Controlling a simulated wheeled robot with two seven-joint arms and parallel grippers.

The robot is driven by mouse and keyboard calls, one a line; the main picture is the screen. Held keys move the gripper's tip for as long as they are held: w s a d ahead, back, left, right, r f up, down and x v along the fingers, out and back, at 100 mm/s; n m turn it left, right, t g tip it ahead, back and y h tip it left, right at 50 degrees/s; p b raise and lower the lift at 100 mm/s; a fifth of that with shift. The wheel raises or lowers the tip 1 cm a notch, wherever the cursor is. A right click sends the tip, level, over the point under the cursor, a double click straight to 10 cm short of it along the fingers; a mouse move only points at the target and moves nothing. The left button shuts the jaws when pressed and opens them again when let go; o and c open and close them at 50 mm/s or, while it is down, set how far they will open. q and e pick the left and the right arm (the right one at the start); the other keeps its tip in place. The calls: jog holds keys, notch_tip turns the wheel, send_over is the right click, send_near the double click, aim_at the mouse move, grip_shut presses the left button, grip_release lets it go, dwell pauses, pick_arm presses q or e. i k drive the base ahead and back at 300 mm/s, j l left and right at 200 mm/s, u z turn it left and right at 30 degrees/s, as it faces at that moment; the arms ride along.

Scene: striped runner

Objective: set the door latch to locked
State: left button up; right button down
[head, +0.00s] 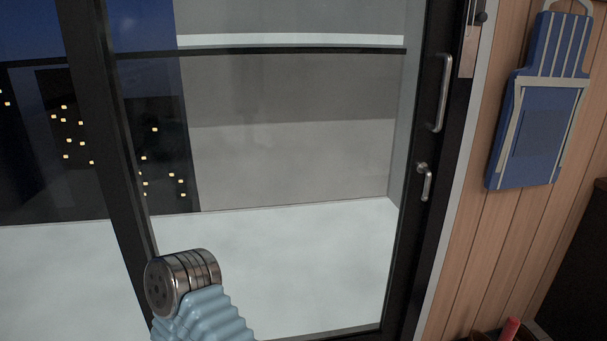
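The door latch (427,186) is a small silver lever on the dark right-hand stile of a glass door (290,150). Its round pivot is at the top and the lever part points downward. I cannot tell from this view whether that position is locked. A longer silver pull handle (445,92) is fixed upright on the same stile, just above the latch. Neither of my grippers' fingers shows in the head view, and nothing touches the latch.
A metal joint with a pale blue ribbed sleeve, apparently part of my arm, rises at bottom centre-left. Right of the door is a wood-plank wall (470,230) with a hanging blue striped item (545,130). A red object (510,328) shows at the bottom right edge.

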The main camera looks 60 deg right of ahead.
aim_at(424, 199)
jog(key=z, duration=2.9)
